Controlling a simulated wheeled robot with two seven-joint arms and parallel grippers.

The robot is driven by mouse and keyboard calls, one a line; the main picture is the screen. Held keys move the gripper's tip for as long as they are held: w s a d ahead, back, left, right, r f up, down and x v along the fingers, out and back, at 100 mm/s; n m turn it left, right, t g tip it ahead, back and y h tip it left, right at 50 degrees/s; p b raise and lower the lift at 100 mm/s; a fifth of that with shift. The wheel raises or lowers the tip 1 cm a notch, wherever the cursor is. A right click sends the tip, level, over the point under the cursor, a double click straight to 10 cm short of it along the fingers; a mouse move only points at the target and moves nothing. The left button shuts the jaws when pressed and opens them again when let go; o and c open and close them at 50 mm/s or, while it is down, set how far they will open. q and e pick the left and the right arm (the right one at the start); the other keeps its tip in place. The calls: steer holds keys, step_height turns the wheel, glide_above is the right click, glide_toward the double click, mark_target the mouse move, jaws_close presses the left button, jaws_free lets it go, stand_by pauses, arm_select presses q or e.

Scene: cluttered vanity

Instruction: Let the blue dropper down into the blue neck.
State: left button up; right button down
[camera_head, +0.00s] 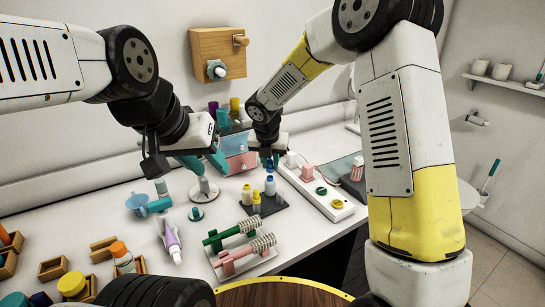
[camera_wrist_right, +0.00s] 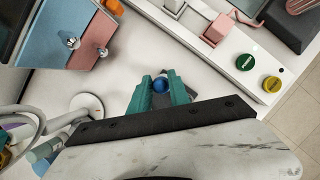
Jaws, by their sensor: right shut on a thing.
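My right gripper (camera_head: 268,158) is shut on the blue dropper (camera_head: 268,165). In the right wrist view, the dropper's round blue top (camera_wrist_right: 160,85) sits between the teal fingertips. Below it in the head view stands a white bottle with a blue neck (camera_head: 270,186), upright on a dark tray (camera_head: 279,203). The dropper looks roughly above this neck; I cannot tell whether its tip is inside. The bottle is hidden in the wrist view. My left gripper (camera_head: 204,162) has its teal fingers apart, at the left above a white round stand.
A white panel with green and yellow buttons (camera_head: 338,204) lies to the right. Pink and blue drawers (camera_head: 242,163) stand behind. A rack with brushes (camera_head: 240,250) is in front.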

steer(key=shift+f, duration=1.15)
steer(key=c, duration=1.1)
jaws_free()
steer(key=shift+c, duration=0.2)
steer(key=shift+v, duration=3.95)
